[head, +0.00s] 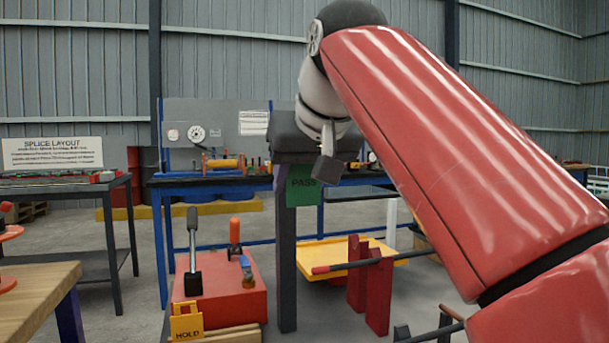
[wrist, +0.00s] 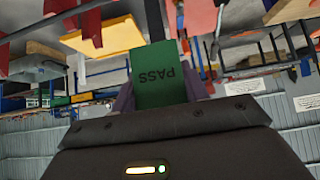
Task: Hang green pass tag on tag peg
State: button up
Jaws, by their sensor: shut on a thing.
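My gripper (head: 303,165) is shut on the tag, held up in front of the blue workbench. The fingers are mostly hidden in the head view. A dark upright post (head: 286,260) stands just below and left of the tag. I cannot make out the tag peg in either view.
A red box (head: 250,300) with tools on it stands low in front, with a yellow HOLD tag (head: 187,325) at its front. Red uprights (head: 378,298) carry a bar to the right. A blue workbench (head: 160,230) stands behind, and a wooden table (head: 30,300) at left.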

jog(key=shift+w+a+p, duration=0.15)
jog(key=shift+w+a, duration=0.1)
jog(key=shift+w, duration=0.5)
jog(key=shift+w+a+p, duration=0.15)
jog(key=shift+w+a, duration=0.05)
jog(key=shift+w, duration=0.55)
jog(key=shift+x, duration=0.9)
jog(key=shift+w, duration=0.1)
jog(key=o, duration=1.1)
